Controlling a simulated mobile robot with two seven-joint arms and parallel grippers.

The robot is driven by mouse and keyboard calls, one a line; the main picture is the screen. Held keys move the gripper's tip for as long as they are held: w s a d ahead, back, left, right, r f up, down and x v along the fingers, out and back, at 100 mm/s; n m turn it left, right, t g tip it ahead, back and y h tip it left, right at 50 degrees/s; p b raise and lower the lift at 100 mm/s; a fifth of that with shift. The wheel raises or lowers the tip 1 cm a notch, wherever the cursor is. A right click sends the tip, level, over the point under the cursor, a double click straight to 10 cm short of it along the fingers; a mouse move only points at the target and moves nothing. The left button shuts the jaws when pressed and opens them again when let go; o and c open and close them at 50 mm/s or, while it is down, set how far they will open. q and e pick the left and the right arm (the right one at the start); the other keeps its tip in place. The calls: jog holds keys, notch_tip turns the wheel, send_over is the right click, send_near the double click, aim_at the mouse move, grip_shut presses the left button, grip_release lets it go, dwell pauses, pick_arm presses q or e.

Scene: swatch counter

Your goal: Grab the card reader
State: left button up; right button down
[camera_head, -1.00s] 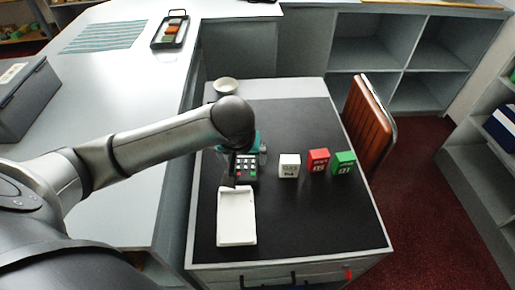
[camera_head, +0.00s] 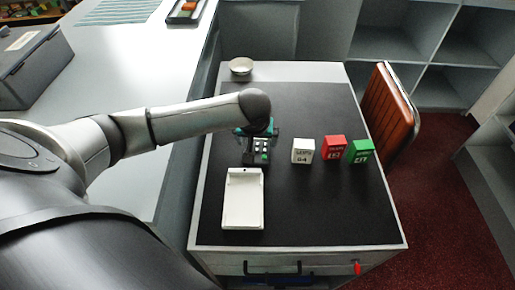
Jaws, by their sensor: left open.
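The card reader (camera_head: 261,151) is a small dark device with pale keys and a green key. It rests on the black top of the drawer cabinet, just behind a white tray (camera_head: 243,203). My left gripper (camera_head: 257,136) comes in from the left and is over the rear part of the card reader, with its jaws open. The wrist and gripper hide the back of the reader, and I cannot tell whether the fingers touch it. My right gripper is not in view.
White (camera_head: 302,151), red (camera_head: 334,148) and green (camera_head: 361,152) blocks stand to the right of the reader. A bowl (camera_head: 241,67) sits at the back left. A brown folding chair (camera_head: 390,112) stands right of the cabinet (camera_head: 330,215). The black top's front right is clear.

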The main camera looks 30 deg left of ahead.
aim_at(257, 144)
pick_arm(q)
jog(key=b+x, duration=0.1)
jog(key=x, duration=0.3)
jog(key=shift+w+a, duration=0.1)
jog(key=shift+w, duration=0.1)
jog(key=shift+r, duration=0.1)
jog(key=c, duration=1.4)
